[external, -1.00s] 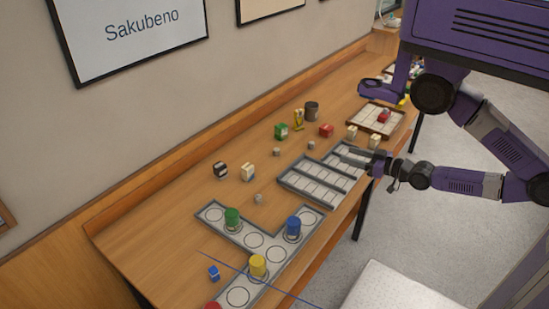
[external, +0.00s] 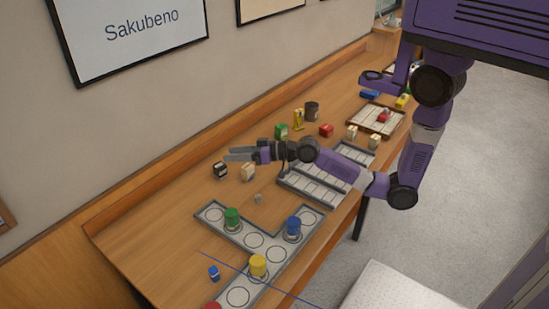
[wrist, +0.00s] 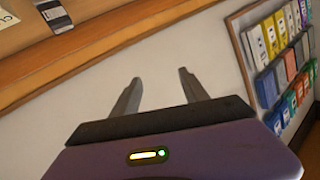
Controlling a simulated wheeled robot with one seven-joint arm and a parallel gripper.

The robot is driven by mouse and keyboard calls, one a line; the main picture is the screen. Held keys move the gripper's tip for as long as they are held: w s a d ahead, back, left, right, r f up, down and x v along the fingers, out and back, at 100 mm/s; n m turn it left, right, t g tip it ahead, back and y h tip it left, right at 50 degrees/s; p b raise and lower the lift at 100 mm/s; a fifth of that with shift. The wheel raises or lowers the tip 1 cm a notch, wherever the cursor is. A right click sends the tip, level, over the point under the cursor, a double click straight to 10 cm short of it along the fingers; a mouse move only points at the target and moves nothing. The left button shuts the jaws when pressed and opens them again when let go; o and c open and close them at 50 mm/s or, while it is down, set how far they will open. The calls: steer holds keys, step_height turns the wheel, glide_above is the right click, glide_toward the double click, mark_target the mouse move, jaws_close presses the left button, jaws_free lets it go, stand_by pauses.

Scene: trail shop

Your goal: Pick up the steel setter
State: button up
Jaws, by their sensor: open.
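I cannot tell for sure which thing is the steel setter. A dark grey metal-looking cylinder (external: 312,111) stands upright at the back of the table, beside a yellow item. My gripper (external: 230,154) is open and empty, above the back part of the table and pointing left. It is apart from the cylinder and the cube. In the wrist view my open fingers (wrist: 158,78) have only wall beyond them, and neither the cylinder nor the cube shows.
A black-and-white box (external: 220,170) and a cream box (external: 248,172) stand below my gripper. A grey L-shaped tray (external: 264,226) holds coloured cylinders. A slotted grey tray (external: 310,188) lies under my arm. Green (external: 281,131) and red (external: 326,130) boxes stand behind. The wall is close.

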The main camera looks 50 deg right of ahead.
steer(key=w+a+f+n+g, duration=0.2)
steer(key=w+a+n+g, duration=0.2)
steer(key=a, duration=0.2)
steer(key=n+g+h, duration=0.2)
steer(key=g+h, duration=0.6)
steer(key=g, duration=0.2)
glide_above(258, 196)
step_height(258, 196, down, 12)
steer(key=shift+a+r+p, duration=0.1)
steer(key=shift+p, duration=0.25)
steer(key=shift+f+p, duration=0.55)
steer(key=shift+f, duration=3.3)
jaws_close()
